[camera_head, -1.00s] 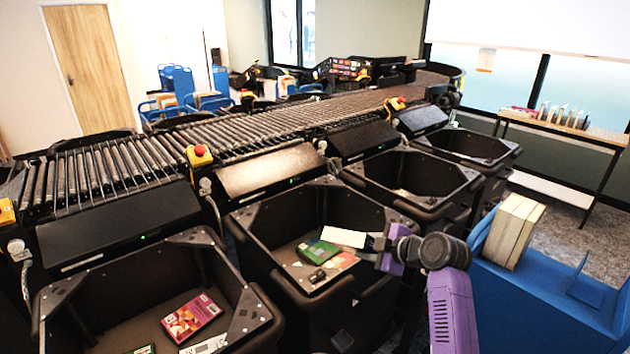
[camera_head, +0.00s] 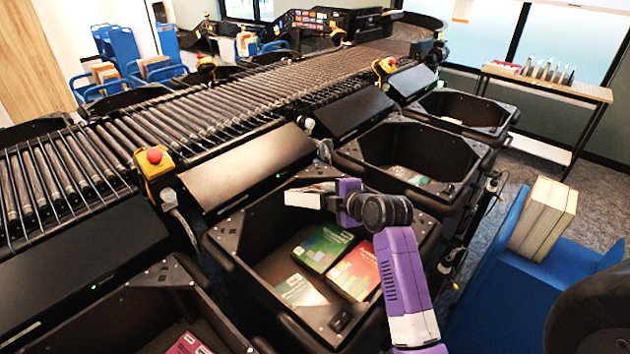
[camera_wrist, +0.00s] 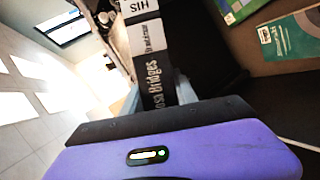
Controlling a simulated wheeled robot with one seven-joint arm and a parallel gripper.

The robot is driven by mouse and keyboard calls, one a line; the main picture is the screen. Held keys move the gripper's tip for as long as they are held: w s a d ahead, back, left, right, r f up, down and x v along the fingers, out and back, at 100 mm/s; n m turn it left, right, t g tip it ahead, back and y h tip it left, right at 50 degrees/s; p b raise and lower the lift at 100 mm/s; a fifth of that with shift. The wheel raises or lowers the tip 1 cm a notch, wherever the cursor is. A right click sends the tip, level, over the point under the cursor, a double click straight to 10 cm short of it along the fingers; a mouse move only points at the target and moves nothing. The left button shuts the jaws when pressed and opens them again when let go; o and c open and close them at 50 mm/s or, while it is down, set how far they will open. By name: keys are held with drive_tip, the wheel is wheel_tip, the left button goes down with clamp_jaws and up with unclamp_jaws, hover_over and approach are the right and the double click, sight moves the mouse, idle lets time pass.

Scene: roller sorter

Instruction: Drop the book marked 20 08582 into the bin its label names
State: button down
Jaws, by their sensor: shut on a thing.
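My gripper (camera_head: 330,196) is shut on a book (camera_head: 305,198), whose pale page edges show in the head view. In the wrist view the held book (camera_wrist: 155,62) shows a dark spine with white labels; one reads "HIS", and the spine text ends in "osa Bridges". I cannot read the number 20 08582. The gripper also shows in the wrist view (camera_wrist: 160,98). In the head view the held book appears over the black bin (camera_head: 243,268) in the middle, above its inner back part. A green book (camera_head: 322,247), a red and green book (camera_head: 357,272) and a pale book (camera_head: 298,290) lie on its floor.
Another black bin (camera_head: 150,295) stands at the lower left, and more bins (camera_head: 395,160) stand farther right. A roller conveyor (camera_head: 190,120) runs behind them. A blue cart (camera_head: 505,290) with upright books (camera_head: 543,220) is at the right.

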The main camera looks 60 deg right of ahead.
drive_tip(key=shift+w+d+f, duration=0.15)
drive_tip(key=shift+w+d, duration=0.1)
drive_tip(key=shift+w, duration=0.1)
wheel_tip(320, 180, down, 15)
drive_tip(key=b, duration=0.8)
drive_tip(key=shift+f, duration=0.15)
drive_tip(key=c, duration=0.9)
unclamp_jaws()
drive_tip(key=shift+s+a+f, duration=0.1)
drive_tip(key=b+v, duration=0.1)
drive_tip(key=v, duration=0.6)
drive_tip(key=shift+s+a+r, duration=0.15)
drive_tip(key=shift+s+r, duration=0.1)
drive_tip(key=shift+r, duration=0.05)
